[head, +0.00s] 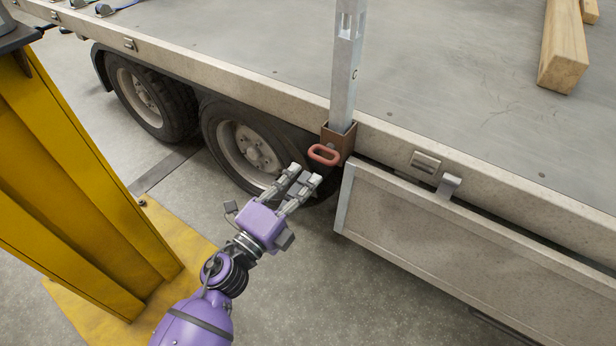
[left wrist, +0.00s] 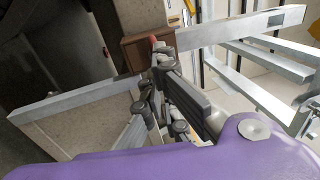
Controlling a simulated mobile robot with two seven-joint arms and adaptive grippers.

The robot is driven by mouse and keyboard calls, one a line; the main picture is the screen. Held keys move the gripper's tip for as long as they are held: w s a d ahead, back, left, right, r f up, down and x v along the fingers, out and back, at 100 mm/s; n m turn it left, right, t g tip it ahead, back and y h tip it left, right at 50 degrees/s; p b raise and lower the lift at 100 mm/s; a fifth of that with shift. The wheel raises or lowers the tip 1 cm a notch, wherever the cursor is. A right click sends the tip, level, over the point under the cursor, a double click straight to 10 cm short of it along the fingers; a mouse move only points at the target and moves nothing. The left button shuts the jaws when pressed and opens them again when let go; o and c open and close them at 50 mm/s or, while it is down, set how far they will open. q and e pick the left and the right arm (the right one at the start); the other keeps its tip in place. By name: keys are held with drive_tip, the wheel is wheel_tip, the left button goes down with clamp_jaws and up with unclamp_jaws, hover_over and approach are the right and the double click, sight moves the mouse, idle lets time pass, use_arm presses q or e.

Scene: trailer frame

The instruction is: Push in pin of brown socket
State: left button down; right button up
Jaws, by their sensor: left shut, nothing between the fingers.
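The brown socket (head: 340,141) is fixed to the side edge of the trailer bed and holds the foot of an upright grey metal post (head: 345,75). A red-brown pin with a loop handle (head: 324,155) sticks out from the socket's front. My left gripper (head: 306,178) is shut and empty, just below and in front of the pin's loop, its fingers pointing toward the socket. In the left wrist view the brown socket (left wrist: 141,48) and post (left wrist: 240,27) lie beyond the fingertips (left wrist: 160,58). They hide most of the pin there, so contact cannot be told. My right gripper is not in view.
The trailer's side panel (head: 470,250) hangs below the bed edge, right of the socket. Wheels (head: 250,148) are behind my left gripper. A yellow column (head: 80,190) stands at the left. Wooden beams (head: 565,50) lie on the bed. Floor between column and trailer is clear.

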use_arm(q)
drive_tip(key=v, duration=1)
drive_tip(key=shift+p, duration=0.3)
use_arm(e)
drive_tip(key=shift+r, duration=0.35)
use_arm(q)
drive_tip(key=shift+s, duration=0.15)
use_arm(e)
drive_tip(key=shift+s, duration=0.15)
